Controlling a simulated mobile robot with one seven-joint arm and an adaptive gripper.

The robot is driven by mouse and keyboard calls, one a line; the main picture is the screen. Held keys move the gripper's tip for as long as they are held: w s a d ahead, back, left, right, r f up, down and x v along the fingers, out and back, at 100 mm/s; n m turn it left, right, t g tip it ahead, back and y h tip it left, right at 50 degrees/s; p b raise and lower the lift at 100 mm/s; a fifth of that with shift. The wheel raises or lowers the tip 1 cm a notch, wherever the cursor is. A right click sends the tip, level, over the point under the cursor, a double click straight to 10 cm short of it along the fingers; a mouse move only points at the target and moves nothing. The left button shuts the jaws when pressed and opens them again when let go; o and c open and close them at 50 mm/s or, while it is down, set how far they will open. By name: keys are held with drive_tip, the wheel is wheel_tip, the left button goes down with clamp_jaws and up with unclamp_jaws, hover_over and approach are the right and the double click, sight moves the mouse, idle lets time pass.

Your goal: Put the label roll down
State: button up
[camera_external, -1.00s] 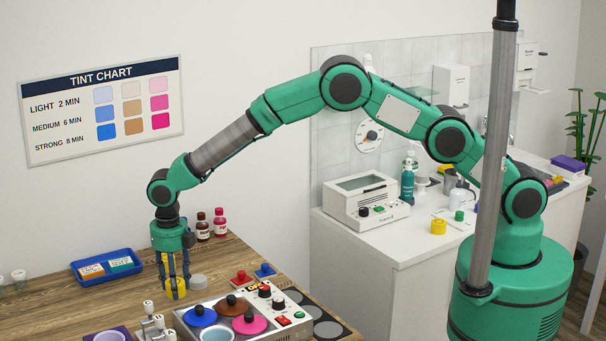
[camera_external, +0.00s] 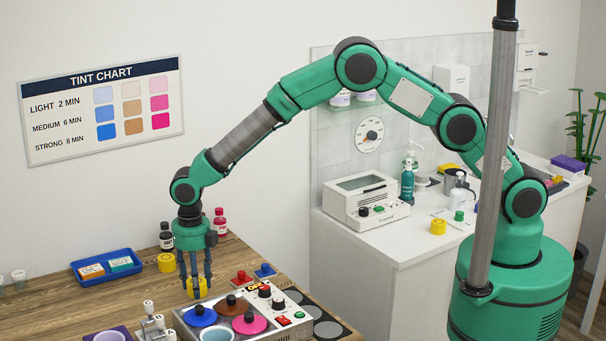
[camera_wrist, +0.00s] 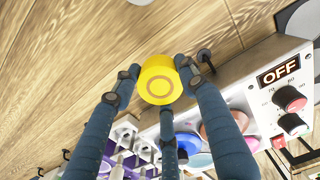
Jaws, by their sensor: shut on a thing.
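A second yellow roll (camera_external: 166,263) stands on the table behind and to the left of my gripper.
The control unit (camera_external: 284,311) with knobs and an OFF display is close on the right. A blue tray (camera_external: 107,282) with two small boxes lies at left. A dark bottle (camera_external: 166,238) and a red bottle (camera_external: 220,222) stand behind. Bare wood shows to the front left.

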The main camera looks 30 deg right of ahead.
idle(0.8)
